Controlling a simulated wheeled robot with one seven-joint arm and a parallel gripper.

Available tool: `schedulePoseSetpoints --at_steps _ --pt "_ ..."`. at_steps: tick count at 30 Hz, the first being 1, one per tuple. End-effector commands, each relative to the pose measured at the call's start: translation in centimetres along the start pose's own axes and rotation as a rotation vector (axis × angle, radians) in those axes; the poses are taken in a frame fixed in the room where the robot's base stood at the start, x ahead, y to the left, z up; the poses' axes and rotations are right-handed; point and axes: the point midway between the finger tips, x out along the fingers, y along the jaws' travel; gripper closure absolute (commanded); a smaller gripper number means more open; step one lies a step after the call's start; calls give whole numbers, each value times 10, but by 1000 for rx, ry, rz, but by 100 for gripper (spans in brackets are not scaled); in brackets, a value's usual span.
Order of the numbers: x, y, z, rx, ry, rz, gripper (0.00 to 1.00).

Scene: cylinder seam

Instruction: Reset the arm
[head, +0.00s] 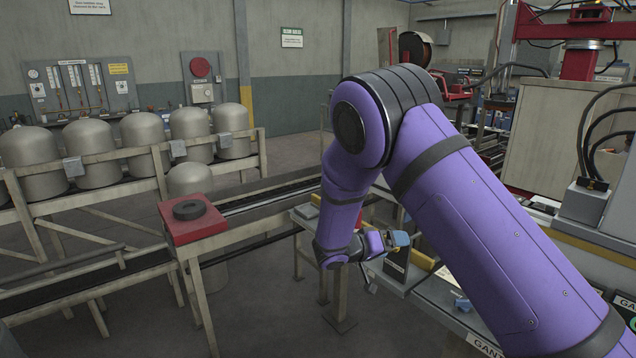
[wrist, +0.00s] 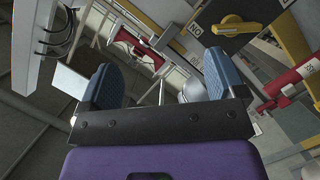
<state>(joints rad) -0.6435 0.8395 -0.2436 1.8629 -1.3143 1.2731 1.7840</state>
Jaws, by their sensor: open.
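My gripper (wrist: 160,85) is open and empty in the wrist view. Its two blue-padded fingers stand wide apart above a dark bracket. In the head view my purple arm reaches in from the right, bends at a high elbow, and hangs down. My gripper (head: 405,240) shows there small, pointing right, close to a grey stand beside the workbench. Whether it touches anything there I cannot tell.
A red stand (head: 192,219) with a black ring (head: 189,209) is left of my arm. Grey cylinders (head: 90,152) sit on a rack at the left. A bench with a red press (head: 580,62) is at the right. Open floor (head: 265,300) lies at lower middle.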

Motion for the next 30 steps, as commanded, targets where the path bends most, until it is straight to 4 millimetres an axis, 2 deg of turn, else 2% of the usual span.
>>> schedulePoseSetpoints --at_steps 1,3,15,23,30 --pt "4 20 -4 -3 -53 -7 11" --pt "8 44 -6 -19 -123 -24 11" --pt "16 174 2 -83 -454 -205 11" --pt "7 250 20 -99 -589 -390 11" --pt "-9 312 42 -96 -648 -583 11"
